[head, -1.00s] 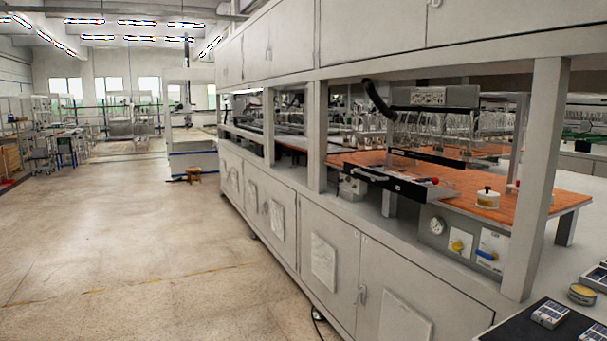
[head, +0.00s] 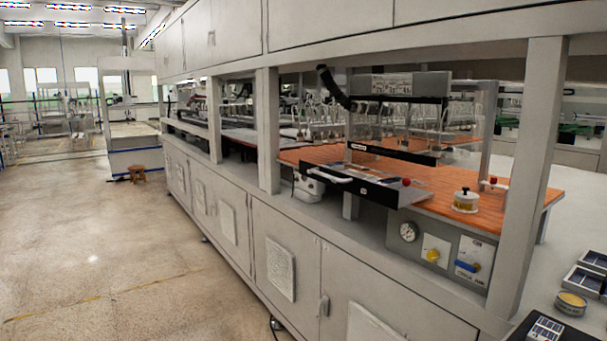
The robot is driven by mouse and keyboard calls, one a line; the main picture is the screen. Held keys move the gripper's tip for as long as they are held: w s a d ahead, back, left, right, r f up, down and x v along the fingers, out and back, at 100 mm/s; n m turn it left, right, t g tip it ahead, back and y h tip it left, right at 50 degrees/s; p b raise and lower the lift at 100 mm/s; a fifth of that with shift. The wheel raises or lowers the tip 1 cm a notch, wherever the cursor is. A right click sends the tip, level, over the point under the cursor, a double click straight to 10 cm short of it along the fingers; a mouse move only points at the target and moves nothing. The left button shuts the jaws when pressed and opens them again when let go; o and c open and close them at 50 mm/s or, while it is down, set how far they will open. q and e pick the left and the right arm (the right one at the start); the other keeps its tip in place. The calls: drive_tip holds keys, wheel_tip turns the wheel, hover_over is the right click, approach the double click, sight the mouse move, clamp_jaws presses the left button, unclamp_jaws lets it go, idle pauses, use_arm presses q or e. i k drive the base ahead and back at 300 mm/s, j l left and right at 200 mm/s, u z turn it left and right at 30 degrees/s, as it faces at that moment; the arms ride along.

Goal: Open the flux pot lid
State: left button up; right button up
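The flux pot (head: 465,205) is a small pale yellow and white round pot on the orange work surface (head: 440,203), near its front right. Its lid (head: 466,192), with a black knob on top, sits on the pot. A grey upright post stands to the right of the pot. Neither of my grippers shows in the head view.
A grey control box (head: 437,248) with a gauge and yellow and blue knobs sits below the work surface. A black rail (head: 365,186) crosses in front. A round tin (head: 571,303) and trays of dark cells (head: 588,277) lie at the lower right.

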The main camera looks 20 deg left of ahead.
sight(465, 195)
drive_tip(key=i+j+u, duration=0.15)
drive_tip(key=i, duration=0.25)
drive_tip(key=i+j+u, duration=0.1)
drive_tip(key=i, duration=0.35)
drive_tip(key=j, duration=0.1)
